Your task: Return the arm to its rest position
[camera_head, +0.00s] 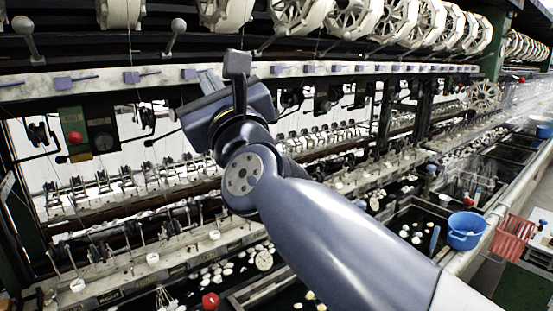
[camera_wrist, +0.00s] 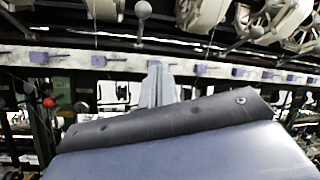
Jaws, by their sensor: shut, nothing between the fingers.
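My arm reaches up from the lower right of the head view, with its wrist raised in front of the reeling machine. My gripper (camera_head: 207,80) is at the upper left end of the arm, pointing away toward the machine. In the wrist view, the fingers of my gripper (camera_wrist: 158,82) stand together behind the dark edge of the gripper body. They are shut with nothing between them. The gripper appears apart from the machine's pale rail (camera_head: 330,68), though its exact distance is hard to tell. Part of the machine behind the arm is hidden.
White reels (camera_head: 352,18) line the top of the machine. Ball-topped levers (camera_head: 175,32) stick out at the upper left. Basins with white cocoons (camera_head: 222,270) lie below the arm. A blue bucket (camera_head: 465,231) and a red basket (camera_head: 512,238) stand at the right.

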